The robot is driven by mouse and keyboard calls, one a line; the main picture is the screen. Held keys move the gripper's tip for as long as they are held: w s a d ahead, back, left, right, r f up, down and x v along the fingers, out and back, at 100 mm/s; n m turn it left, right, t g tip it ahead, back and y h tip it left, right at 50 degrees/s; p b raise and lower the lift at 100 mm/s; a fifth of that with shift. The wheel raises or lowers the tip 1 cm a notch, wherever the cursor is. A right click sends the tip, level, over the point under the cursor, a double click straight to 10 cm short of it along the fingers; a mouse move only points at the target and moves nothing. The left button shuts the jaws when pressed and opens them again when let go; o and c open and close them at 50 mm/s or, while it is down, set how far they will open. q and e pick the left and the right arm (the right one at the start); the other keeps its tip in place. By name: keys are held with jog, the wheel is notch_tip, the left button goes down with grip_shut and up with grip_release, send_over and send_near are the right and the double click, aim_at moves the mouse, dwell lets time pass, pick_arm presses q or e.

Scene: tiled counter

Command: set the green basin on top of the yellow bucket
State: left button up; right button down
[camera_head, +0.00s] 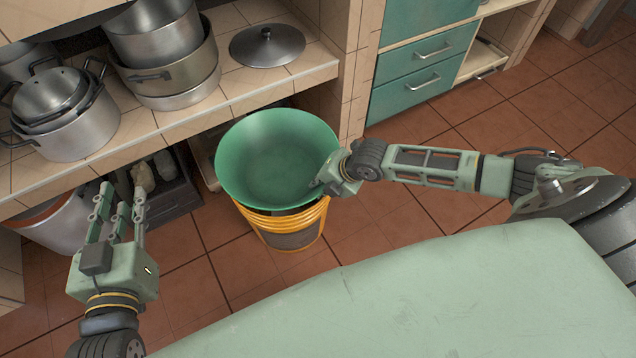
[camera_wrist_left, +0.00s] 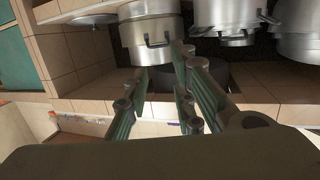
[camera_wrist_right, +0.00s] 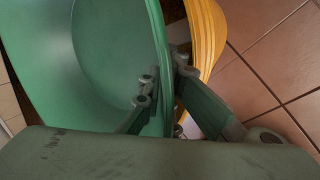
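The green basin (camera_head: 272,155) is above the mouth of the yellow bucket (camera_head: 290,228) and covers most of it, in the head view. Whether its underside touches the bucket rim is hidden. My right gripper (camera_head: 326,184) is at the basin's right edge. In the right wrist view its fingers (camera_wrist_right: 163,88) lie on both sides of the basin wall (camera_wrist_right: 95,60), gripping it, with the yellow bucket (camera_wrist_right: 208,30) just behind. My left gripper (camera_head: 121,200) is open and empty at the left, its fingers toward the counter, well apart from the basin.
The tiled counter (camera_head: 255,88) carries stacked pots (camera_head: 165,55), more pots (camera_head: 62,110) and a lid (camera_head: 267,45). A white bucket (camera_head: 62,225) stands under the counter at left. Teal drawers (camera_head: 415,75) are at the back. Tiled floor to the right is clear.

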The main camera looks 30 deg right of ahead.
pick_arm(q)
jog(key=shift+w+d+r+t, duration=0.1)
jog(key=shift+w+r+t, duration=0.1)
jog(key=shift+r+t, duration=0.35)
pick_arm(e)
jog(key=shift+f, duration=0.2)
jog(key=c, duration=2.5)
grip_release()
jog(key=o, duration=0.6)
jog(key=shift+s, duration=0.1)
pick_arm(q)
jog(key=shift+r, duration=0.3)
pick_arm(e)
jog(key=shift+o, duration=0.2)
jog(key=shift+f, duration=0.1)
pick_arm(q)
jog(key=shift+f, duration=0.1)
pick_arm(e)
jog(key=shift+s+d, duration=0.1)
jog(key=shift+d, duration=0.05)
jog(key=v, duration=1.2)
